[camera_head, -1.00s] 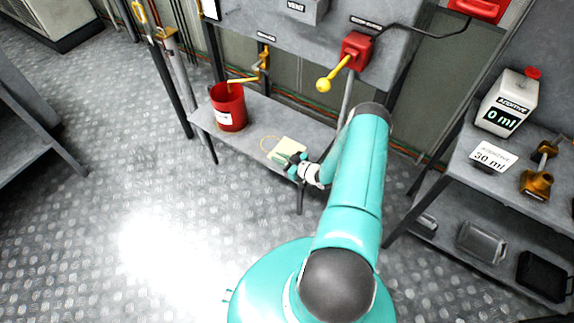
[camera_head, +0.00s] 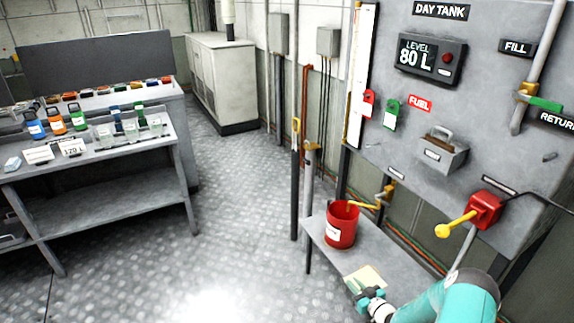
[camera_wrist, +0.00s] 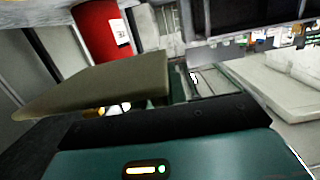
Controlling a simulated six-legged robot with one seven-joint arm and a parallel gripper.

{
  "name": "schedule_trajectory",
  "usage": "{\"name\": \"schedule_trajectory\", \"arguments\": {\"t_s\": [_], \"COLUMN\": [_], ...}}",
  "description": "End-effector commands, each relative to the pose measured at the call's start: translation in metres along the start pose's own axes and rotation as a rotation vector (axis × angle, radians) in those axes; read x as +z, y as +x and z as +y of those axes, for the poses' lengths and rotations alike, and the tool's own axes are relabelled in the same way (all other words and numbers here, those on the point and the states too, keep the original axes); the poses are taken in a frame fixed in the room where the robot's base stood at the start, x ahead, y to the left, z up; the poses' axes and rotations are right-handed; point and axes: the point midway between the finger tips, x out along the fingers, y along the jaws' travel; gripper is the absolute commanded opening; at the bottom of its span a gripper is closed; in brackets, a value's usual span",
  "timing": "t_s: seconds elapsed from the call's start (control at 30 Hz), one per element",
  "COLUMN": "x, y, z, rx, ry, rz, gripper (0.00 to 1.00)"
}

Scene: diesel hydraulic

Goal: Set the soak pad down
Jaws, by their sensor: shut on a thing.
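The soak pad is a flat, pale yellow square (camera_head: 367,275) at the lower right of the head view, over the grey shelf (camera_head: 318,238) below the day tank panel. My gripper (camera_head: 369,297) is shut on its near edge. In the wrist view the pad (camera_wrist: 100,82) is a khaki slab reaching out to the left beyond the dark gripper body. I cannot tell whether the pad touches the shelf or hangs just above it. My gripper and the pad hide the shelf beneath them.
A red bucket (camera_head: 341,226) stands on the shelf just beyond the pad, under a brass tap (camera_head: 385,194). A red valve with a yellow handle (camera_head: 484,210) juts from the panel above. A bench with several bottles (camera_head: 95,155) stands left. The floor between is clear.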

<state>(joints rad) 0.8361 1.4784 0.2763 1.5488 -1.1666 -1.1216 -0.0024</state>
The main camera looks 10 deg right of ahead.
Motion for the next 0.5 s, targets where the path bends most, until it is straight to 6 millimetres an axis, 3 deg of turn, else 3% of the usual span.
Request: {"name": "schedule_trajectory", "arguments": {"t_s": [0.13,0.23,0.5], "x": [-0.016,-0.039,-0.118], "y": [0.008,0.018,0.033], "z": [-0.01,-0.028,-0.109], "rx": [0.013,0.04,0.172], "ry": [0.002,0.006,0.026], "rz": [0.002,0.002,0.001], "gripper": [0.0,0.0,0.0]}}
